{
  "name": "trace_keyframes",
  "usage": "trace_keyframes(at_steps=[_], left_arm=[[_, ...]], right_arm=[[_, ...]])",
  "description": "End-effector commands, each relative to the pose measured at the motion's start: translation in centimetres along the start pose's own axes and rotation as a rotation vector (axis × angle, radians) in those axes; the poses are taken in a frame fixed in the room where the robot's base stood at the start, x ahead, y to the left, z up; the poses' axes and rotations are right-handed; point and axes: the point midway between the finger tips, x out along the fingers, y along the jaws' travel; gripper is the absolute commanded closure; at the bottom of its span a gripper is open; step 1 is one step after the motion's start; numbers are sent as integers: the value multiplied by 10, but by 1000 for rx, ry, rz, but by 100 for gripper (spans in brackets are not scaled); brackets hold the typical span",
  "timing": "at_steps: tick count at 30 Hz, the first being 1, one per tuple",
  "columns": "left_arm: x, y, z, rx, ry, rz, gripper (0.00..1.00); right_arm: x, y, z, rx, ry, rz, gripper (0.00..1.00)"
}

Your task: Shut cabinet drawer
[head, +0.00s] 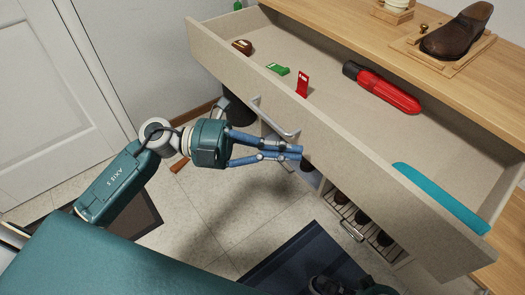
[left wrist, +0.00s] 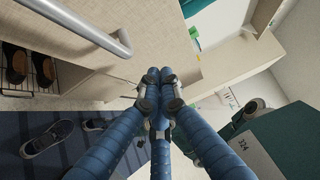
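The cabinet drawer (head: 345,152) is pulled far out, with its beige front facing me and a grey bar handle (head: 277,122) on it. The handle also shows large at the upper left of the left wrist view (left wrist: 85,28). My left gripper (head: 299,153) is in front of the drawer front, just below and right of the handle. Its blue fingers are together at the tips (left wrist: 161,76) with nothing between them. I cannot tell whether the tips touch the drawer front. My right gripper is not clearly in view.
In the drawer lie a red item (head: 385,90), a teal item (head: 440,198) and several small things. A brown shoe (head: 457,32) stands on the wooden top. Below is a shoe rack (head: 362,222). A dark mat (head: 285,262) lies on the floor; a white door (head: 50,90) is at left.

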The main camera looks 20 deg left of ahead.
Motion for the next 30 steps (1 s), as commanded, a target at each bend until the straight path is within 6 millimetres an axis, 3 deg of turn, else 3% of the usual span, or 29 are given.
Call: trace_keyframes(at_steps=[6, 23, 30], left_arm=[[16, 0, 16, -1, 2, -1, 100], [21, 0, 21, -1, 1, 0, 100], [44, -1, 44, 0, 2, -1, 100]], right_arm=[[-4, 0, -1, 0, 1, 0, 72], [-6, 1, -5, 1, 8, 1, 72], [2, 1, -1, 0, 2, 1, 72]])
